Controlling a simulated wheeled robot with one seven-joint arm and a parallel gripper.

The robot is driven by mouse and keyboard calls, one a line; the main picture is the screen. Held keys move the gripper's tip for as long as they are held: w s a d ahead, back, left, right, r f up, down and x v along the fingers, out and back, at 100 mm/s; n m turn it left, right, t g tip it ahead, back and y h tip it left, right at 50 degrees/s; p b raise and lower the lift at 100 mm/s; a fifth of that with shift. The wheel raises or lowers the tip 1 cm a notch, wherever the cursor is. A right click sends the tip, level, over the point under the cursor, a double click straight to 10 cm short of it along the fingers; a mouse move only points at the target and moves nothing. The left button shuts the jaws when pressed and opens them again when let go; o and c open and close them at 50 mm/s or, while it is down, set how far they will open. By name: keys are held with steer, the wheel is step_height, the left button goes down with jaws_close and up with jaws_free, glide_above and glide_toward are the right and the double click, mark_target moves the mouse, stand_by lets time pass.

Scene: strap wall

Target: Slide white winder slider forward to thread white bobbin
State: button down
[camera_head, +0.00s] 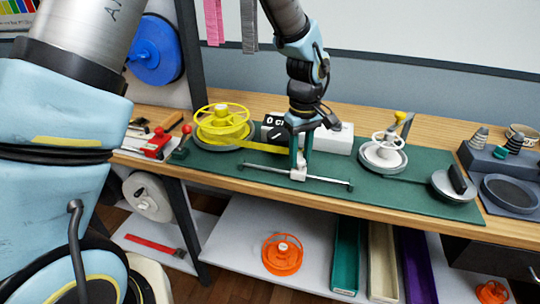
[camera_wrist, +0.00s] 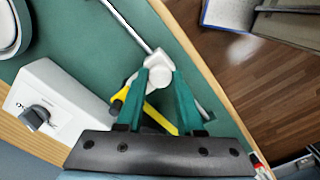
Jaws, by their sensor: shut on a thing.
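My gripper (camera_head: 299,160) has green fingers and is shut on the white winder slider (camera_head: 298,174), which sits on a thin metal rod (camera_head: 330,181) near the front of the green mat. In the wrist view, the slider (camera_wrist: 151,50) shows at the fingertips (camera_wrist: 158,80). The white bobbin (camera_head: 386,144) stands on a round grey base to the right, apart from the slider. A yellow reel (camera_head: 222,122) stands at the left. Its yellow strap (camera_head: 258,147) runs right towards the slider and passes behind my fingers, where its end is hidden.
A white counter box (camera_head: 335,138) stands behind the rod, close to my gripper. A round grey holder (camera_head: 455,187) is at the mat's right. Red-handled tools (camera_head: 158,142) are at the left. The wooden front edge of the bench (camera_head: 380,214) is near the rod.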

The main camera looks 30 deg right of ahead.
steer(key=s+d, duration=0.7)
steer(key=d, duration=0.1)
steer(key=shift+s+d+b, duration=0.15)
steer(key=shift+s+b, duration=0.25)
steer(key=c, duration=0.6)
jaws_free()
steer(key=shift+o, duration=0.4)
steer(key=shift+r, duration=0.55)
step_height(320, 180, up, 10)
steer(key=b, duration=0.2)
steer(key=shift+f, duration=0.15)
